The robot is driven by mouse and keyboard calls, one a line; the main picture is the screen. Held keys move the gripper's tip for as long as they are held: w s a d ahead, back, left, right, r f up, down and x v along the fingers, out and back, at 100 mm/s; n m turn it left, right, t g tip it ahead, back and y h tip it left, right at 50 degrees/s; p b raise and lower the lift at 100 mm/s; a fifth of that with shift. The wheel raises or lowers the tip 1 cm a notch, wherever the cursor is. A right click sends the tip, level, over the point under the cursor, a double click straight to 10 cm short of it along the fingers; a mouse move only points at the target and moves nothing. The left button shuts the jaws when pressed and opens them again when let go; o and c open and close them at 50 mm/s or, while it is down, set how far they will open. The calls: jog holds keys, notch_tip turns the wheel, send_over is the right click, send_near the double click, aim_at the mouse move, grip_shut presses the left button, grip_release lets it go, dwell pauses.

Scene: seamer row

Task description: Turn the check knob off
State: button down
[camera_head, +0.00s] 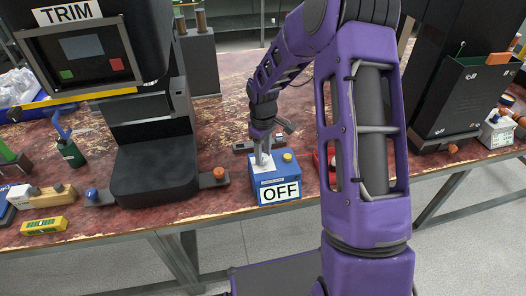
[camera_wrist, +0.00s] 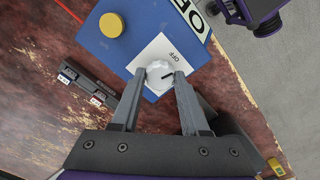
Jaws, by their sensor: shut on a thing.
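The blue box (camera_head: 290,171) with a large OFF sign (camera_head: 281,192) on its front stands near the table's front edge. In the wrist view a white knob (camera_wrist: 158,69) sits on a white plate (camera_wrist: 170,48) marked OFF on top of the box. A short dark mark runs from the knob toward the lower right; which setting it points to I cannot tell. My gripper (camera_head: 263,160) reaches down onto the box top. Its two fingers are shut on the knob, one on each side, in the wrist view (camera_wrist: 160,76).
A yellow button (camera_head: 287,157) is on the same box, beside the knob. A black TRIM machine (camera_head: 150,170) stands to the left, with an orange knob (camera_head: 218,174) at its base. A dark cabinet (camera_head: 465,95) is at the right. A small dark bar (camera_wrist: 88,82) lies beside the box.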

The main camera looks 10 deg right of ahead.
aim_at(263, 156)
jog(key=shift+n+p, duration=0.35)
jog(key=shift+n, duration=0.95)
jog(key=shift+c, duration=2.1)
grip_release()
notch_tip(263, 156, up, 18)
jog(key=p, duration=0.1)
jog(key=shift+f, duration=0.25)
